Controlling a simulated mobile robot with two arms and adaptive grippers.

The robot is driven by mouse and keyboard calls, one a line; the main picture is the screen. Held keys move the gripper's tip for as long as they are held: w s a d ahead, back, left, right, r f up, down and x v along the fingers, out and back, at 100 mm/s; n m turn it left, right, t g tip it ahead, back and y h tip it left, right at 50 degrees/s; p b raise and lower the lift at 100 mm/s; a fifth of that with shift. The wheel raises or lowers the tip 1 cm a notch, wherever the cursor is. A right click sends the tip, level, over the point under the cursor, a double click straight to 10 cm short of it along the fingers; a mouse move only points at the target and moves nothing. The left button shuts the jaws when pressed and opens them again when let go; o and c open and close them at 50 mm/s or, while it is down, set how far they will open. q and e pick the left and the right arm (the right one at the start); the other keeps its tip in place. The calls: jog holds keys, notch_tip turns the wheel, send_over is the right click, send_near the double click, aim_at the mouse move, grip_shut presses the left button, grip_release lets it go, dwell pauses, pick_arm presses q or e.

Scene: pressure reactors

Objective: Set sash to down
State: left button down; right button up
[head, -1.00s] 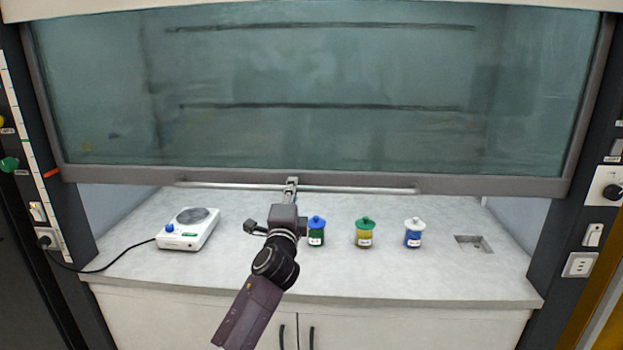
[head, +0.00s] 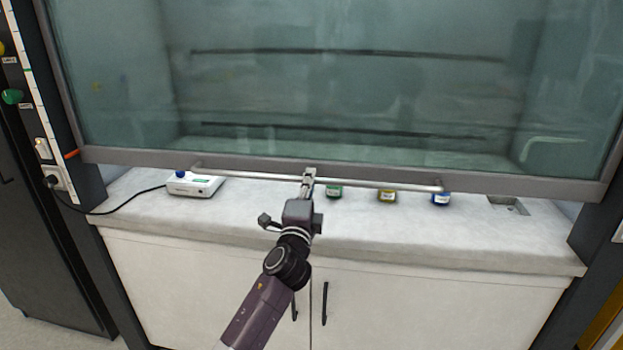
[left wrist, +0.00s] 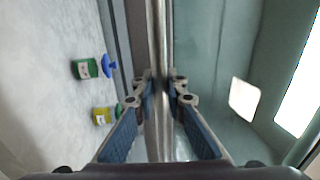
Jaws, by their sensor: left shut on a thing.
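The sash (head: 340,85) is a large tinted glass pane with a grey lower frame, partly lowered over the fume hood opening. A metal bar handle (head: 380,185) runs along its bottom edge. My left gripper (head: 309,178) is shut on the bar near its middle. In the left wrist view the bar (left wrist: 154,40) passes between the two fingers (left wrist: 158,92). A gap shows between the sash's lower edge and the worktop. My right gripper is not in view.
A sink cutout (head: 508,205) is at right. Cabinet doors lie below.

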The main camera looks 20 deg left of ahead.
pick_arm(q)
jog(key=c, duration=2)
grip_release()
jog(key=shift+w+f, duration=0.1)
jog(key=shift+o, duration=0.2)
jog(key=v, duration=1.2)
